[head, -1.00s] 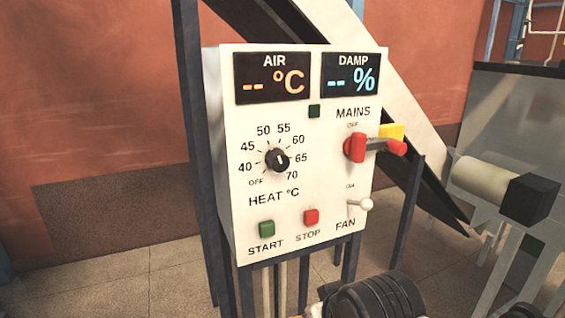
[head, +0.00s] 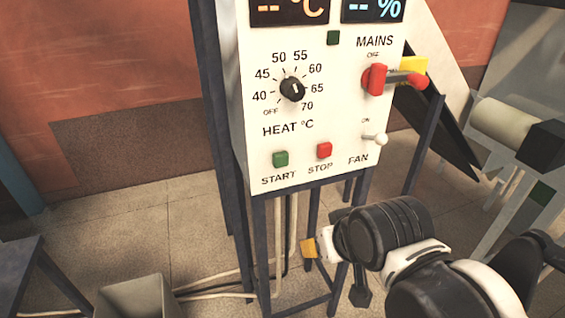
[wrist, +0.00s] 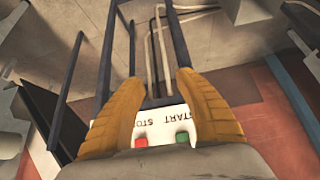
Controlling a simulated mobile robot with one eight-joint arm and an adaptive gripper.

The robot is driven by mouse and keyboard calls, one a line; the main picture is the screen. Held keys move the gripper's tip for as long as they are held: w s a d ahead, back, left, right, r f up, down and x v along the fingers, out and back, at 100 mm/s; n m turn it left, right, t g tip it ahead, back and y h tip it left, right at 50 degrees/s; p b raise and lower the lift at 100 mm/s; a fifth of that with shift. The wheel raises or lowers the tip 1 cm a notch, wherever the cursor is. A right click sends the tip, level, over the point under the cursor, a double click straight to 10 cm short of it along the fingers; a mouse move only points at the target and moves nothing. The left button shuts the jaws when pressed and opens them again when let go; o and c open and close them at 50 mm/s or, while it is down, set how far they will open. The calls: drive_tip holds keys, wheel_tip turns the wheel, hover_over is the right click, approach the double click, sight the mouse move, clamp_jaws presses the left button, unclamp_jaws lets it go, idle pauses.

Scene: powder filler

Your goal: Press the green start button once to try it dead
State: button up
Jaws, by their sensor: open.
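The green START button (head: 280,159) is at the lower left of the white control panel (head: 335,120). The red STOP button (head: 324,150) is to its right. In the wrist view the panel is upside down, with the green button (wrist: 182,138) and the red button (wrist: 141,142) near the bottom between my fingers. My gripper (wrist: 156,80) is open and empty, with yellow fingers. In the head view its yellow tip (head: 308,249) is below the panel, apart from the button. The rest of the gripper is mostly hidden there.
The red mains handle (head: 377,80) sits across at the panel's upper right, with a yellow tag (head: 413,66) behind it. A white fan toggle (head: 375,139) is below. Dark frame legs and pale pipes (head: 277,240) stand under the panel. A grey bin (head: 138,297) is at lower left.

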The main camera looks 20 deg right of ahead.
clamp_jaws()
idle(1.0)
